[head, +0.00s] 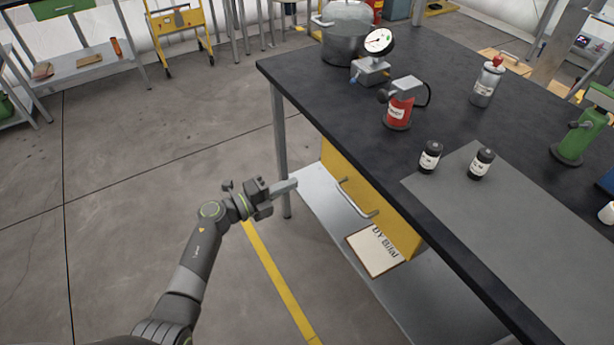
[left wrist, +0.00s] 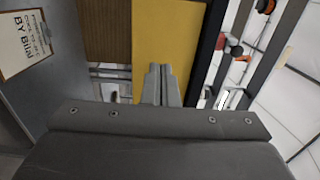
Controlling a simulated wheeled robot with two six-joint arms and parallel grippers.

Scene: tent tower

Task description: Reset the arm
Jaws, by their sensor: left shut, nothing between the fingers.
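My left arm reaches up from the bottom of the head view. Its gripper (head: 292,186) is shut and empty, in the air over the floor beside the near left part of the black-topped workbench (head: 455,85). In the left wrist view the two fingers (left wrist: 159,72) are together, in front of the yellow drawer front (left wrist: 168,35). I cannot tell from these views whether they touch it. My right gripper does not show.
A clipboard (head: 375,250) lies on the lower shelf. The floor at left is clear.

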